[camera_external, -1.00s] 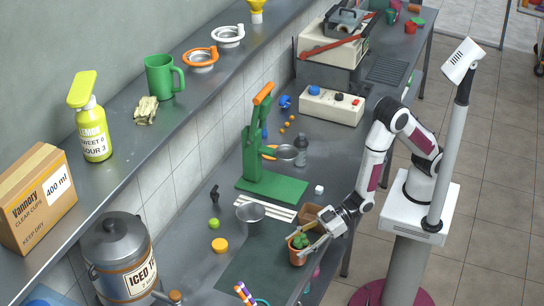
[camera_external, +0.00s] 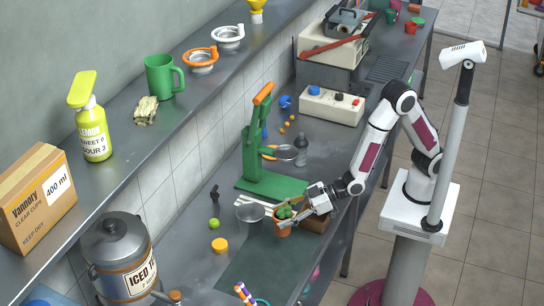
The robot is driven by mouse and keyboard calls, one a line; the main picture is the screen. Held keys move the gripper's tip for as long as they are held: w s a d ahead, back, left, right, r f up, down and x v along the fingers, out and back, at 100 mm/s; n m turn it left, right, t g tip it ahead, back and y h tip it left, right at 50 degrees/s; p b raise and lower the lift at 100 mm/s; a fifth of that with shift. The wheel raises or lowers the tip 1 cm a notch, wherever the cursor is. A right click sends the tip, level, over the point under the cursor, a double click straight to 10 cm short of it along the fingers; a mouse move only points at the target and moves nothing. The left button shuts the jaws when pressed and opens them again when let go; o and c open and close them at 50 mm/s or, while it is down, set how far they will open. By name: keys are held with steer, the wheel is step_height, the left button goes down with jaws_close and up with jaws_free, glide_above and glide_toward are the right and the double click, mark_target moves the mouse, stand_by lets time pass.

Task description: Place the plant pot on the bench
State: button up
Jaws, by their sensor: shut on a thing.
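The plant pot (camera_external: 283,229) is a small terracotta pot with a green plant in it. My gripper (camera_external: 290,219) is shut on the plant pot, with its fingers at the pot's sides. The bench (camera_external: 190,268) is a long grey metal worktop. The gripper and arm reach in from the right.
A green press (camera_external: 262,165) stands behind. A dark green mat (camera_external: 255,266) lies in front, largely clear.

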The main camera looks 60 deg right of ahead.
steer(key=w+d+r+m+t+h, duration=0.1)
steer(key=w+d+r+m+h, duration=0.2)
steer(key=w+d+r, duration=0.5)
steer(key=w+d+r+m+t+h, duration=0.2)
steer(key=w+d+r+m+h, duration=0.15)
steer(key=d+r, duration=0.4)
steer(key=w+d+r+m+g+h, duration=0.1)
steer(key=d+r+m+h, duration=0.25)
steer(key=d, duration=0.75)
steer(key=d+r+m+g+h, duration=0.1)
steer(key=d+r+m+h, duration=0.2)
steer(key=d, duration=0.7)
steer(key=w+d+f+m+h, duration=0.1)
steer(key=w+d+f, duration=0.15)
steer(key=d, duration=0.45)
steer(key=w+d+f+g+h, duration=0.1)
steer(key=w+d+f, duration=0.1)
steer(key=d+f, duration=0.3)
steer(key=w+d+f+m+h, duration=0.1)
steer(key=w+d+f, duration=0.2)
steer(key=d, duration=0.5)
steer(key=s+d+f, duration=0.1)
steer(key=d+f, duration=0.4)
steer(key=d, duration=0.4)
steer(key=s+d+f+m+g+h, duration=0.1)
steer(key=s+d+f, duration=0.1)
steer(key=d+f, duration=0.4)
steer(key=d, duration=0.4)
steer(key=shift+h, duration=0.3)
step_height(320, 180, down, 6)
